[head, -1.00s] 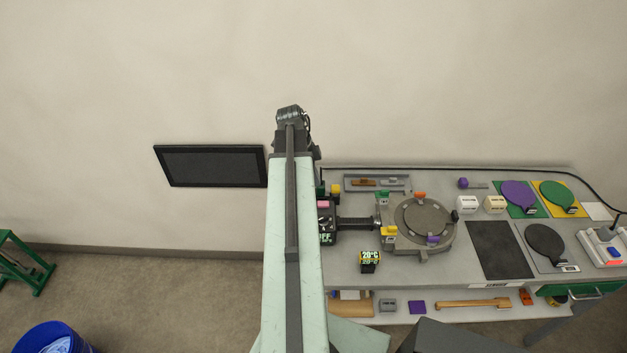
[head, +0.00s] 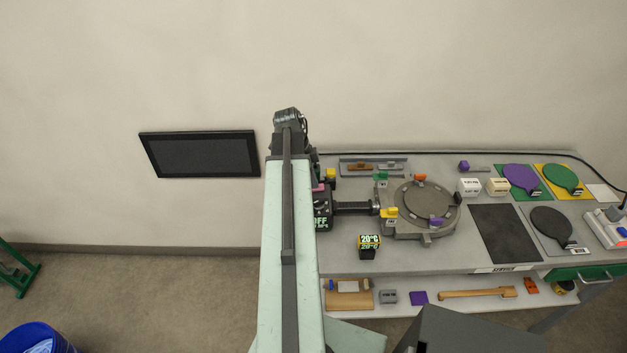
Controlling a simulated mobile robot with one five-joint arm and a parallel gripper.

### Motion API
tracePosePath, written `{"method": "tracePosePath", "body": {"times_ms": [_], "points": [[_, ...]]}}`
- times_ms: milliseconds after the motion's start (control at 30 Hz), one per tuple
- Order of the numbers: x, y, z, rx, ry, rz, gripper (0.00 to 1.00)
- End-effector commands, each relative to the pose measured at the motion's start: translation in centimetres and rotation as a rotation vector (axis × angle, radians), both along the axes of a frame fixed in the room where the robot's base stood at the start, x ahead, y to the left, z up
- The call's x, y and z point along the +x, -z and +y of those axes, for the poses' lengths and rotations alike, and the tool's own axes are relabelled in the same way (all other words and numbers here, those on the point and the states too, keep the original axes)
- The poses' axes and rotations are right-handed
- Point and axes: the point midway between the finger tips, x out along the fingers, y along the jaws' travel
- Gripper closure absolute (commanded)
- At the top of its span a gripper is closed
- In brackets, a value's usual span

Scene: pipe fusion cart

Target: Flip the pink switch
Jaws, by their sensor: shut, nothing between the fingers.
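The pink switch (head: 318,187) shows as a small pink piece at the top of a black control box (head: 322,207) at the left end of the cart. The box carries a green "OFF" display (head: 320,223). My pale green arm covers the left part of the box and part of the pink piece. The arm rises from the bottom of the head view to a dark joint above the cart's left end. My gripper is hidden behind the arm, so its distance from the switch cannot be seen.
A round grey clamp (head: 422,208) joins the box by a black handle. A "20°C" display block (head: 369,246) stands in front. A yellow block (head: 331,173) and a grey tray (head: 374,167) lie behind. A black screen (head: 199,154) hangs on the wall at left.

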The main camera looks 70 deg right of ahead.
Motion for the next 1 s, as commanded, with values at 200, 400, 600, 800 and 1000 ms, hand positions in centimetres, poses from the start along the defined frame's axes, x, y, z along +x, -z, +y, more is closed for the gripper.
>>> {"method": "tracePosePath", "body": {"times_ms": [200,400,600,800,1000], "points": [[-0.1,0.0,0.0,0.001,0.001,-0.001,1.0],[-0.9,-0.3,-0.3,0.0,0.003,-0.001,1.0],[-1.5,-0.5,-0.5,0.001,0.001,-0.001,1.0],[-1.5,-0.5,-0.5,0.001,0.001,-0.001,1.0],[-1.4,-1.3,-0.5,0.001,0.0,-0.001,1.0]]}}
